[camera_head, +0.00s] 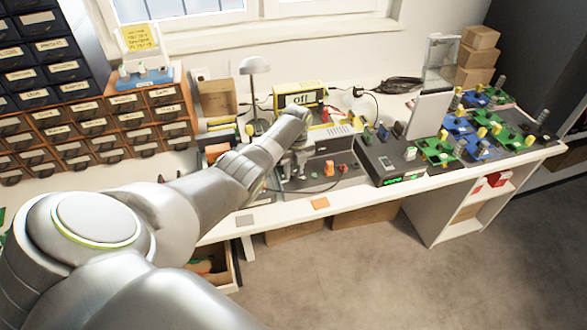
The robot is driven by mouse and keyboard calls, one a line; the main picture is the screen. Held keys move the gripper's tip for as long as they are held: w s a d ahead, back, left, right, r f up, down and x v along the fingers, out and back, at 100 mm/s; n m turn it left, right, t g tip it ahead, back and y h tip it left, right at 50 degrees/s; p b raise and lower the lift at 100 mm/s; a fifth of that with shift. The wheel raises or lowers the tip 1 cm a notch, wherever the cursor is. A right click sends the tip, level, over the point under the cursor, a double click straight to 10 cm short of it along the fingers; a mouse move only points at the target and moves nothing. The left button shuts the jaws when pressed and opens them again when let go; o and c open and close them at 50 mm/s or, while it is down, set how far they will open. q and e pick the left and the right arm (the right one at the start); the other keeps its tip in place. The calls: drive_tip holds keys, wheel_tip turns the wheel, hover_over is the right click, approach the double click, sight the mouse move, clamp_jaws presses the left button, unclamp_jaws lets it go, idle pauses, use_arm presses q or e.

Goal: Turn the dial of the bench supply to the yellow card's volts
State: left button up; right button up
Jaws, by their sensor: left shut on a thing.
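The yellow card (138,38) stands on top of the drawer cabinet at the upper left; its writing is too small to read. A grey unit with red knobs (329,168), apparently the bench supply (345,181), sits at the middle of the bench. My left arm reaches over from the lower left, and my left gripper (299,170) points down at the left part of this unit. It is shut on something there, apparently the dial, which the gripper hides. The dial's setting cannot be seen. My right gripper is out of view.
A yellow meter reading "Off" (298,97) and a lamp (255,68) stand behind. To the right are a dark box with green lights (405,180) and several green and blue boards (437,151).

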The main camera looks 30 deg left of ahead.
sight(296, 171)
use_arm(q)
drive_tip(key=shift+r, duration=0.1)
drive_tip(key=o, duration=1)
drive_tip(key=shift+c, duration=0.2)
wheel_tip(296, 171, up, 17)
drive_tip(key=shift+w+d+r+b, duration=0.2)
drive_tip(key=shift+w+d+b, duration=0.05)
drive_tip(key=shift+w+b, duration=0.15)
